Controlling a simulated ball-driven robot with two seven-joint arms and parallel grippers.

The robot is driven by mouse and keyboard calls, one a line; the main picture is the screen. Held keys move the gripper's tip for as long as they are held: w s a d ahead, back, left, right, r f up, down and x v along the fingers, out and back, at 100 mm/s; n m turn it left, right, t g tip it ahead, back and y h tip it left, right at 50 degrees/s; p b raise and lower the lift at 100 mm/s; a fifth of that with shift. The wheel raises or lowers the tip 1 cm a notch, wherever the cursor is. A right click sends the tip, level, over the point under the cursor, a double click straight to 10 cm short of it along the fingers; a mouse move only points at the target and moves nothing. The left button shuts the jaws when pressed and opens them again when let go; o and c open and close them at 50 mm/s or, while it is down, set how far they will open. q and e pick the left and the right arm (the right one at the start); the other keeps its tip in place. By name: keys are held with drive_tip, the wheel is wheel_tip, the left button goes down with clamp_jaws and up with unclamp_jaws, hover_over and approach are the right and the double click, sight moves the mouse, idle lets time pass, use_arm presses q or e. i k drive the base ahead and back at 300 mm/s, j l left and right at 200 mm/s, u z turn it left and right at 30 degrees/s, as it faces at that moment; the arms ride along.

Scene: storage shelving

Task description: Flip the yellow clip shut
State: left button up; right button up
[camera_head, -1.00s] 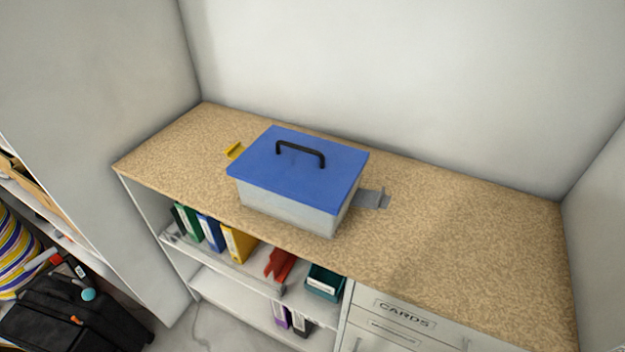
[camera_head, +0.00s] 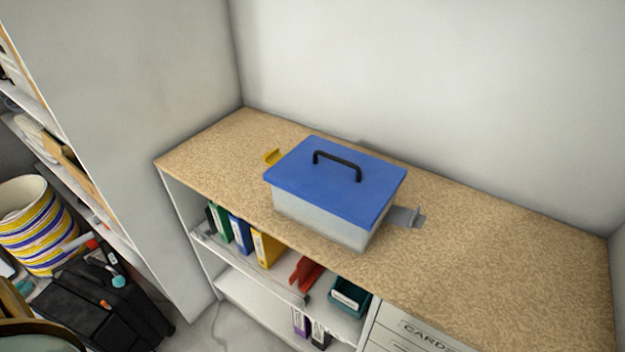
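The yellow clip (camera_head: 272,157) sticks out from the left side of a storage box, swung outward and open. The box has a blue lid (camera_head: 335,178) with a black handle (camera_head: 337,164) and a translucent pale body (camera_head: 318,220). The lid sits on the body. A grey clip (camera_head: 408,217) sticks out from the box's right side, also swung outward. The box stands on the speckled tan countertop (camera_head: 480,255). Neither of my grippers is in view.
The counter is clear on both sides of the box, with walls behind and at left. Below are binders (camera_head: 240,232), a red item (camera_head: 304,274) and a teal bin (camera_head: 349,297). A striped basket (camera_head: 38,225) and a black bag (camera_head: 105,305) are at the left.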

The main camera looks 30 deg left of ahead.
sight(271, 158)
drive_tip(key=i+j+z, duration=0.1)
drive_tip(key=j, duration=0.7)
drive_tip(key=i+j, duration=0.1)
drive_tip(key=j, duration=0.7)
drive_tip(key=i+j+z, duration=0.15)
drive_tip(key=j, duration=0.65)
drive_tip(key=k, duration=0.05)
